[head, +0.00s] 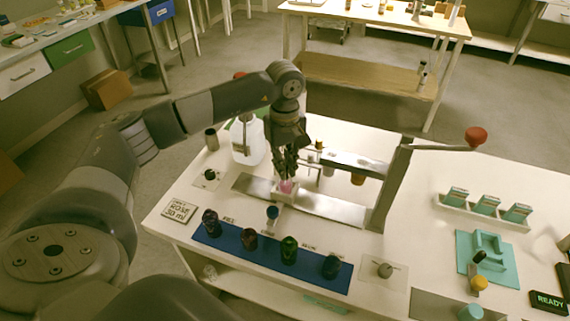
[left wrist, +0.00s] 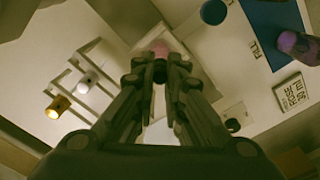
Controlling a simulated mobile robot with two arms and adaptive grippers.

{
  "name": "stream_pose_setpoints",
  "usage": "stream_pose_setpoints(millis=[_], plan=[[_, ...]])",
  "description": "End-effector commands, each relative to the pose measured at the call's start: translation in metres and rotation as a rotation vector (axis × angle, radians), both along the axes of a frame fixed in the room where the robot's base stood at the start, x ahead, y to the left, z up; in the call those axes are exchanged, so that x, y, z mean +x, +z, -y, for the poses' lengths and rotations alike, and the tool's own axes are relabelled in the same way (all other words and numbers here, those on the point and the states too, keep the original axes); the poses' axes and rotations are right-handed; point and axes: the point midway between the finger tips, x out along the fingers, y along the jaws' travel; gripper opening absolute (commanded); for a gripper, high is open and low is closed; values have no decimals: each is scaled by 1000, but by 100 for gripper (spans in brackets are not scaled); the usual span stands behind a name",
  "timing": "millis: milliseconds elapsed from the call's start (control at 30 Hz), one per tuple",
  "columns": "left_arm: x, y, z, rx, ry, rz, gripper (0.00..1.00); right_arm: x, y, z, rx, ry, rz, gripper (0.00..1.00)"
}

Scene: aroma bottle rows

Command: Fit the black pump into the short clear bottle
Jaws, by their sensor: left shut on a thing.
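My left gripper (head: 287,168) points down over the metal base of the press and is shut on a small dark thing, which looks like the black pump (left wrist: 160,73) between the fingertips in the left wrist view. Directly below is a short clear bottle with pink liquid (head: 287,186), seated in a pale holder on the base. It also shows in the left wrist view (left wrist: 159,47), just past the fingertips. The fingers hide most of the pump and the bottle's neck, so I cannot tell whether the pump touches or sits in it. My right gripper is out of view.
The press frame (head: 388,190) with its red-knobbed lever (head: 475,137) stands right of the gripper. A white jug (head: 247,142) is close on the left. A blue mat (head: 225,240) with several dark bottles lies in front. A "ROSE 30 ml" card (head: 179,211) is at front left.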

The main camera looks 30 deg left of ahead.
Motion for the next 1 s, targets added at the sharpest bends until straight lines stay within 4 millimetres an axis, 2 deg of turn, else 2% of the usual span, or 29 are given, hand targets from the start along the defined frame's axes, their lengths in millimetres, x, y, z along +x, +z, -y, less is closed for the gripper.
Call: stream_pose_setpoints(millis=[467, 500, 600, 833, 867, 900, 933, 1000], plan=[[0, -1, 0, 0, 0, 0, 1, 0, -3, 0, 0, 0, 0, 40], [0, -1, 0, 0, 0, 0, 13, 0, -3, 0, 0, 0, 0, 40], [0, -1, 0, 0, 0, 0, 34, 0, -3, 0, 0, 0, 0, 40], [0, -1, 0, 0, 0, 0, 34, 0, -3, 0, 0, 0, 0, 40], [0, -1, 0, 0, 0, 0, 37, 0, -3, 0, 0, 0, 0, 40], [0, -1, 0, 0, 0, 0, 46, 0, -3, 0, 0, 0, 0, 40], [0, -1, 0, 0, 0, 0, 50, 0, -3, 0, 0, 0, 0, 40], [0, -1, 0, 0, 0, 0, 51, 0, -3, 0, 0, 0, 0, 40]])
